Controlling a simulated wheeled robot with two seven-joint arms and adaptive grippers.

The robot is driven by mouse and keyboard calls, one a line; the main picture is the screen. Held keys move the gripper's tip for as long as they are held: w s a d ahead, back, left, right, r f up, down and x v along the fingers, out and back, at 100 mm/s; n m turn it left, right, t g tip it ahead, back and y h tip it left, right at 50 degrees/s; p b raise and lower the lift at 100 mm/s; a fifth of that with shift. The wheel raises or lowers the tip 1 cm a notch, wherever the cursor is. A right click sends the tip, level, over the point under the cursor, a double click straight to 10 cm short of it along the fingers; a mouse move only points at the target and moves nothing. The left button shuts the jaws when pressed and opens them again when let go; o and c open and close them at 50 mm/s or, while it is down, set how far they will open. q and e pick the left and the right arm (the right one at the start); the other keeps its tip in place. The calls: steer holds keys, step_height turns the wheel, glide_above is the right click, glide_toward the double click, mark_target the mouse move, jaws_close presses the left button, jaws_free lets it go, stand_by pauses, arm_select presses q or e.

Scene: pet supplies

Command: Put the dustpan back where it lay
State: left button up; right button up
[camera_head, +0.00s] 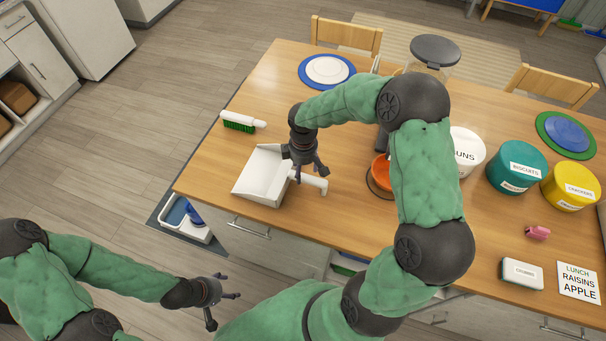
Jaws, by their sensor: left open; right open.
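The white dustpan (262,179) lies on the wooden table (345,217) near its front left edge, with its handle to the right. My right gripper (309,176) is open just above the dustpan, by the handle side; I cannot tell whether it touches. Its fingers hide part of the dustpan where the handle joins. My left gripper (222,303) is open and empty, in front of the table and off its edge.
A brush with green bristles (240,122) lies behind the dustpan. An orange bowl (380,172) stands to the right, partly hidden by my arm. A teal tin (517,169) and a yellow tin (571,188) stand further right. The table around the dustpan's left is clear.

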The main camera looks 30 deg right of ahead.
step_height(320, 180, up, 7)
steer(key=shift+r, duration=0.1)
stand_by(0.5)
